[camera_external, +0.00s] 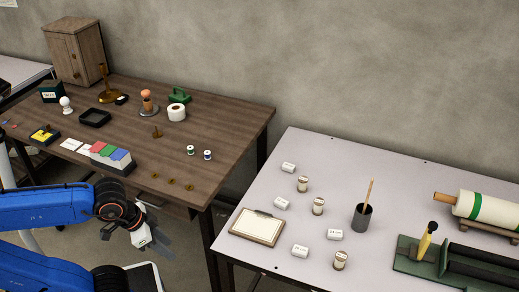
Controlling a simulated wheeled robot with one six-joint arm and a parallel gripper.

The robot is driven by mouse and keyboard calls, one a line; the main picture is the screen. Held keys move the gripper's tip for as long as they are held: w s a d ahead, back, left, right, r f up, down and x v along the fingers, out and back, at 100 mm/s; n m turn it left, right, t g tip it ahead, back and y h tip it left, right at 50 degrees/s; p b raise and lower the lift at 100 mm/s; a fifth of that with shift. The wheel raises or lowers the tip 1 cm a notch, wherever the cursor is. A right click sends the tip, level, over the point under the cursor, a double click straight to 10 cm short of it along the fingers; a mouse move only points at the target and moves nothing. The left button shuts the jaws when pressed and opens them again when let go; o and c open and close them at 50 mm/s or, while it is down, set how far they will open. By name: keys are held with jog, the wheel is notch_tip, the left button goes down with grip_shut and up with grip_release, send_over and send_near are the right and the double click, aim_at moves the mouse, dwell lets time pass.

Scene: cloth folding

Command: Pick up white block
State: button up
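Several small white blocks with dark marks on them lie apart on the pale table. One white block (288,167) is near the back. Another white block (281,203) lies just behind the clipboard. A third white block (335,234) is in front of the dark cup, and one more white block (300,251) is near the front. My gripper (158,243) hangs at the end of my blue arm at the lower left. It is in front of the wooden table and well left of the blocks. Its fingers are too small and blurred to read.
A clipboard (257,227) lies at the pale table's (400,175) left edge. A dark cup (362,216) holds a stick. A green tool (430,262) and a roll (490,209) are at right. The wooden table (235,118) holds small items.

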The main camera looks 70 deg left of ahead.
jog(key=o, duration=0.6)
jog(key=shift+c, duration=0.2)
